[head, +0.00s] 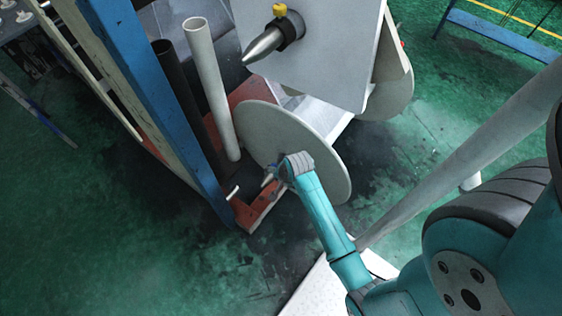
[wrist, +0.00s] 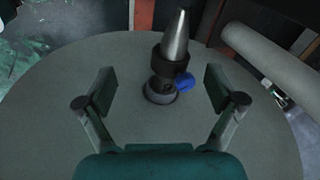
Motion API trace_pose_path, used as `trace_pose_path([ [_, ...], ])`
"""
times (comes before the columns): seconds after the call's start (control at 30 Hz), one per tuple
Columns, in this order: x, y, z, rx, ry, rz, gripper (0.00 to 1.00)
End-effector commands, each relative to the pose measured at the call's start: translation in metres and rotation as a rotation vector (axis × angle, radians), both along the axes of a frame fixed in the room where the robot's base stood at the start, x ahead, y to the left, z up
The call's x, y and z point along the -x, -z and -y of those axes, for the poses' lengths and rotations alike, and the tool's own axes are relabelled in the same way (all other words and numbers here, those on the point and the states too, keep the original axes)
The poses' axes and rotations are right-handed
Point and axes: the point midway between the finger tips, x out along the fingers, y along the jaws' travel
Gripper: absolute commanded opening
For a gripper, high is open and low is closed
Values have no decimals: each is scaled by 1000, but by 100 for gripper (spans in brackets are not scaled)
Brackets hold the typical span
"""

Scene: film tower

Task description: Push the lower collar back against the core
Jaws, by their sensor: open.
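The lower collar (wrist: 172,66) is a dark ring with a blue knob (wrist: 184,82) at its right, on a shaft with a grey tapered tip (wrist: 178,34). The core (wrist: 150,97) shows as a round opening in the pale lower disc (wrist: 60,125). A short stretch of shaft shows between collar and core. My gripper (wrist: 159,89) is open, one finger on each side of the shaft, facing the disc and holding nothing. In the head view, my wrist partly hides the collar; the lower tip (head: 266,181) shows beside it. Finger contact with the disc cannot be told.
Above is a larger grey panel (head: 340,70) with another tapered tip (head: 262,45), dark collar (head: 290,28) and yellow knob (head: 279,9). A pale tube (head: 210,90) and blue post (head: 165,110) stand left of the lower disc. Open green floor (head: 140,260) lies at lower left.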

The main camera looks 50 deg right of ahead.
Motion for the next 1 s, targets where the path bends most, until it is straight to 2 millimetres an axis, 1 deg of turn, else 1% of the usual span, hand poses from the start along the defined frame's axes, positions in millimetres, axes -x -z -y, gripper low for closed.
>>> trace_pose_path([
  [0.03, -11, -5, 14, -24, 38, -18, 93],
  [0.2, -26, -14, 40, -94, 125, -80, 93],
  [0.33, -30, -17, 48, -118, 154, -103, 93],
  [0.43, -31, -14, 49, -123, 161, -109, 93],
  [0.57, -35, 0, 48, -124, 160, -111, 93],
  [0.8, -45, 38, 48, -123, 158, -110, 93],
  [1.0, -53, 66, 48, -122, 158, -109, 93],
])
